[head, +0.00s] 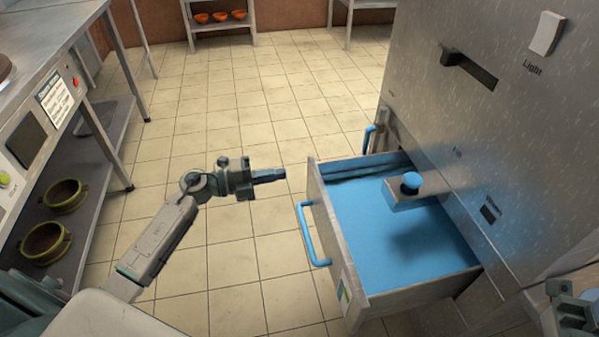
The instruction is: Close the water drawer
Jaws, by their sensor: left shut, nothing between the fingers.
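The water drawer (335,232) sticks out from the steel cabinet and stands open, with a light blue inside. A blue bar handle (308,236) is on its front face. My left gripper (284,174) is shut and empty, in the air to the left of the drawer front, pointing right, and looks apart from it. Part of my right gripper (572,312) shows at the lower right edge, near the cabinet; its fingers are not clear.
The steel cabinet (505,130) fills the right side. The tiled floor (225,260) between is clear.

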